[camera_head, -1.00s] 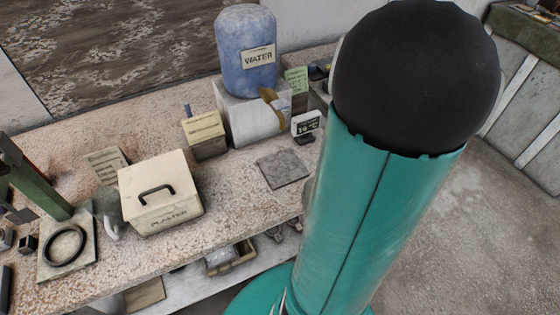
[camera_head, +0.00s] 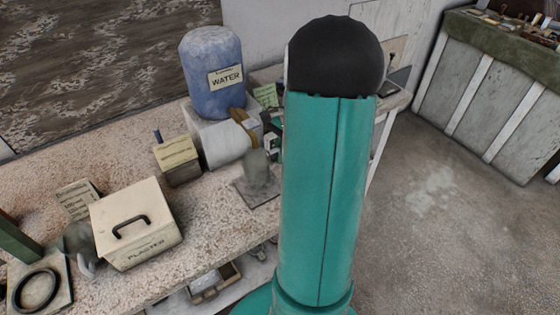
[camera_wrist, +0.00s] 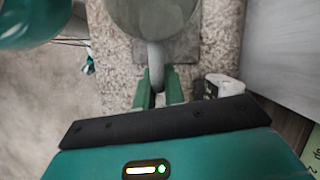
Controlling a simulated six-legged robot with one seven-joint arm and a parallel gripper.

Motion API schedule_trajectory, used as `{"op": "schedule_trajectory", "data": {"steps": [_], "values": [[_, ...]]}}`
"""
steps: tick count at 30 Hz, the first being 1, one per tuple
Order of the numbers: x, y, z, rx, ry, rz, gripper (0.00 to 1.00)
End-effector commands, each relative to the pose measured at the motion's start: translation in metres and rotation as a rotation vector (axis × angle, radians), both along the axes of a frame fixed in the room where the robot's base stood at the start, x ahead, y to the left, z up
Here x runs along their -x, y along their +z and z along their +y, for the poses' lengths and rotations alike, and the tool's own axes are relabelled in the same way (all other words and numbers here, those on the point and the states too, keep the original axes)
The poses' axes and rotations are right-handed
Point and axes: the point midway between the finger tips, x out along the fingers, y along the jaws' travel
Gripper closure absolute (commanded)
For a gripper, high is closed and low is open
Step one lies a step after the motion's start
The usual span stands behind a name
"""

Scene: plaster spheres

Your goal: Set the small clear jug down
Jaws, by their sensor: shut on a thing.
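The small clear jug (camera_head: 257,170) shows in the head view as an upright, see-through grey shape over the flat grey square mat (camera_head: 241,195) on the bench. I cannot tell whether its base touches the mat. In the wrist view the jug (camera_wrist: 150,16) is at the top, cut off by the frame, with its handle (camera_wrist: 156,62) pointing down the picture. My gripper (camera_wrist: 158,82) is shut on that handle, a green finger on each side. In the head view my arm hides the gripper.
Left of the mat stand a small labelled box (camera_head: 178,163) and a lidded plaster box (camera_head: 138,222). The blue water container (camera_head: 212,75) stands behind on a white block (camera_head: 222,140). In the wrist view a small white device (camera_wrist: 225,84) sits close right of the fingers.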

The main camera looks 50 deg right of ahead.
Motion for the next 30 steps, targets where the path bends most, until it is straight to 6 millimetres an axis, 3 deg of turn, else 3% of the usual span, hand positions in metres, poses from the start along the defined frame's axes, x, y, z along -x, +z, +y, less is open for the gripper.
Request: {"op": "schedule_trajectory", "data": {"steps": [6,17,18,21,30], "values": [[-0.001,-0.032,0.000,-0.002,-0.001,0.001,1.00],[-0.001,-0.038,0.000,0.000,0.000,0.000,1.00],[-0.001,-0.038,0.000,0.000,0.000,0.000,0.83],[-0.001,-0.037,-0.001,0.000,0.000,0.000,0.67],[-0.001,-0.036,-0.001,0.001,0.000,-0.001,0.67]]}}
